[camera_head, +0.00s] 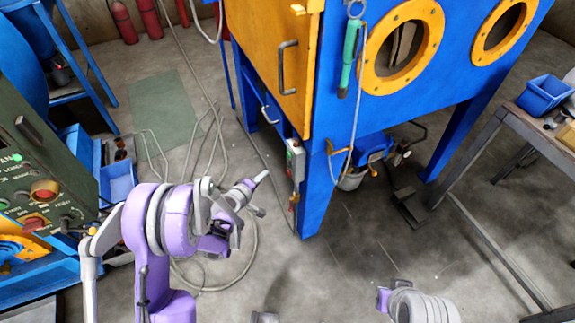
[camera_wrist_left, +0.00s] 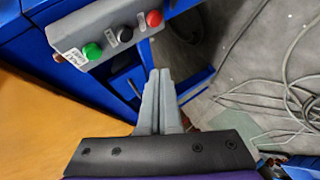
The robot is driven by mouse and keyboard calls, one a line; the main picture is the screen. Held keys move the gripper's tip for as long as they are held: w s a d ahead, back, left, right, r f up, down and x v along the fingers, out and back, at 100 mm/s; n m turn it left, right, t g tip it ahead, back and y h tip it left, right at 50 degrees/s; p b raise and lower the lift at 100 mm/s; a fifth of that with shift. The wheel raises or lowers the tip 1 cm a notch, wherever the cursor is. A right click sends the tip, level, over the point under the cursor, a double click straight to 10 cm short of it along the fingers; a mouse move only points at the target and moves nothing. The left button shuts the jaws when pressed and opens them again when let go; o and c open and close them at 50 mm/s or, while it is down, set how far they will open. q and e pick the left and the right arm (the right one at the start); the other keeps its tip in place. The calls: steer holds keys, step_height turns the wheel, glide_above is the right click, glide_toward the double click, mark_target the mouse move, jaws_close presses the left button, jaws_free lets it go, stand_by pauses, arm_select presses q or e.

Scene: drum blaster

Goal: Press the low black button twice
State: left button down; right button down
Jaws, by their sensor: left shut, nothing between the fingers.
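A grey control box (camera_head: 296,160) is fixed to the front blue leg of the blasting cabinet. In the left wrist view the box (camera_wrist_left: 105,30) has a green button (camera_wrist_left: 92,50), a black button (camera_wrist_left: 125,34) between the others, and a red button (camera_wrist_left: 153,18). My left gripper (camera_head: 263,176) is shut and empty, to the left of the box in the head view. In the left wrist view its fingertips (camera_wrist_left: 161,72) are together, apart from the buttons in the picture. My right gripper is not in view.
The blue cabinet (camera_head: 335,60) has an orange door (camera_head: 270,60) and round orange-rimmed ports. A green hose tool (camera_head: 349,55) hangs at its corner. Cables (camera_head: 215,120) lie on the floor. A green control panel (camera_head: 30,170) stands left, a workbench (camera_head: 500,125) right.

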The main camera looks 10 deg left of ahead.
arm_select(q)
steer(key=shift+w+d+b, duration=0.1)
steer(key=shift+w+d, duration=0.45)
steer(key=shift+d, duration=0.25)
steer(key=shift+w+d+b, duration=0.1)
steer(key=shift+w+d, duration=0.4)
steer(key=shift+d, duration=0.3)
steer(key=shift+w+d+b, duration=0.1)
steer(key=shift+w+d, duration=0.45)
steer(key=shift+d, duration=0.25)
steer(key=shift+w+d, duration=0.1)
steer(key=shift+w+d, duration=0.15)
steer(key=shift+d, duration=0.1)
steer(key=shift+w+d+b, duration=0.25)
steer(key=shift+d+b, duration=0.05)
steer(key=shift+d, duration=0.05)
stand_by(0.9)
stand_by(0.3)
steer(key=shift+s+a, duration=0.5)
steer(key=shift+a, duration=0.2)
steer(key=shift+s+a, duration=0.7)
steer(key=shift+a, duration=0.35)
steer(key=shift+s+a, duration=0.7)
steer(key=shift+a, duration=0.35)
